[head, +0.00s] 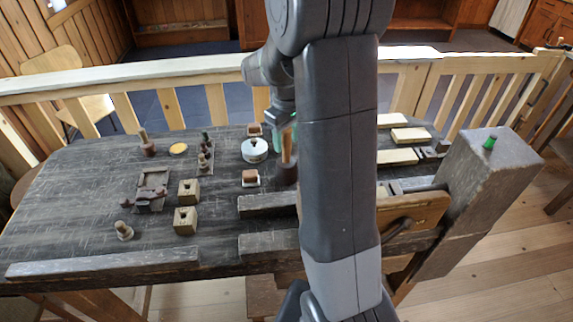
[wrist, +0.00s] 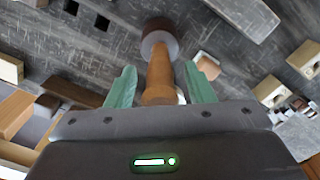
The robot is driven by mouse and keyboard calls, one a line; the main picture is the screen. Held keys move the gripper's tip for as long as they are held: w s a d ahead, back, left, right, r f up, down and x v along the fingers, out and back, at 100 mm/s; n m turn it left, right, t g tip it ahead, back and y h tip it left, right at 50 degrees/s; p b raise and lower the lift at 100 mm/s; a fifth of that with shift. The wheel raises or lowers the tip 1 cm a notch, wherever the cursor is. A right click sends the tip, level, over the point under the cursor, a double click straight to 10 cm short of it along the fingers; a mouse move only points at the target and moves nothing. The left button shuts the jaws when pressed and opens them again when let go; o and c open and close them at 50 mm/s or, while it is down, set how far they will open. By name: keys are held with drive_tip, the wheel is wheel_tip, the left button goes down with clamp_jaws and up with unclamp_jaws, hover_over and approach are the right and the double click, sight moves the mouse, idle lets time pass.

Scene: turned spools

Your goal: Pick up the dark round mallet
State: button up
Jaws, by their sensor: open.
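The dark round mallet (head: 287,172) stands on the bench with its dark head down and its brown handle upright, partly beside my arm in the head view. In the wrist view its round head (wrist: 160,40) lies beyond my fingertips, and its handle (wrist: 160,75) runs between the two green fingers. My gripper (wrist: 160,70) is open around the handle, with a gap showing on each side. In the head view my arm hides much of the gripper. Another mallet-like piece (head: 147,148) with a dark base and upright handle stands at the far left.
A white round tin (head: 254,150) and a small block on a white base (head: 250,178) stand close left of the mallet. Wooden blocks (head: 187,220) and a dark tray (head: 153,186) lie further left. A dark beam (head: 266,205) lies in front. Pale blocks (head: 410,135) lie right.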

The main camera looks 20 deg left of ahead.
drive_tip(key=shift+f, duration=0.3)
clamp_jaws()
drive_tip(key=shift+r, duration=0.2)
wheel_tip(320, 180, up, 10)
drive_tip(key=shift+f, duration=0.1)
idle(0.3)
